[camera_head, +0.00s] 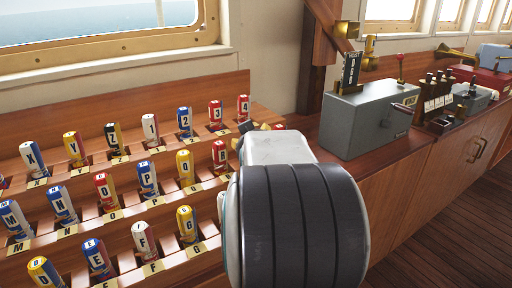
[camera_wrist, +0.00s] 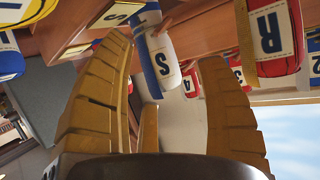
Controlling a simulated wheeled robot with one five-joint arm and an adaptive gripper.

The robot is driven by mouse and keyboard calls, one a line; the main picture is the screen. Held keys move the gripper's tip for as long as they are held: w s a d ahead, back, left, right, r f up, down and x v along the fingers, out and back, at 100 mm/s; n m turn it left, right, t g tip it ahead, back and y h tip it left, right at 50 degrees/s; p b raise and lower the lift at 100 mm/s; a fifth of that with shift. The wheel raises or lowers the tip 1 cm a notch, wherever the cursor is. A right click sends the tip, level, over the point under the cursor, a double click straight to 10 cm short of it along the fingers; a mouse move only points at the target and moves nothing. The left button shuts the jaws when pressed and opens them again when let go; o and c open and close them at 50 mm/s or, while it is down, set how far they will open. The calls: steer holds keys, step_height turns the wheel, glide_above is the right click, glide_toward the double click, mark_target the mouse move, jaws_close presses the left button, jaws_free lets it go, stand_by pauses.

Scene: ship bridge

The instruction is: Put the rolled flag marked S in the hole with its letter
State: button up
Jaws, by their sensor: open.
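The rolled flag marked S (camera_wrist: 163,60), white and blue, shows in the wrist view between the tips of my open gripper (camera_wrist: 164,48). There is space between it and the right finger; I cannot tell whether it touches the left. Its base end is beside the letter plate S (camera_wrist: 116,15). The hole itself is hidden, and I cannot tell whether the flag is seated in it. In the head view my arm hides the flag, and only a bit of my gripper shows.
The flag R (camera_wrist: 270,40) stands close beside the right finger in the wrist view. In the head view, stepped wooden racks (camera_head: 130,180) hold several lettered flags, such as G (camera_head: 186,225) and Q (camera_head: 185,167). A grey lever box (camera_head: 365,122) stands to the right.

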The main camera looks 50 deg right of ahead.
steer(key=v, duration=1)
steer(key=shift+s+a, duration=0.15)
steer(key=shift+a, duration=0.05)
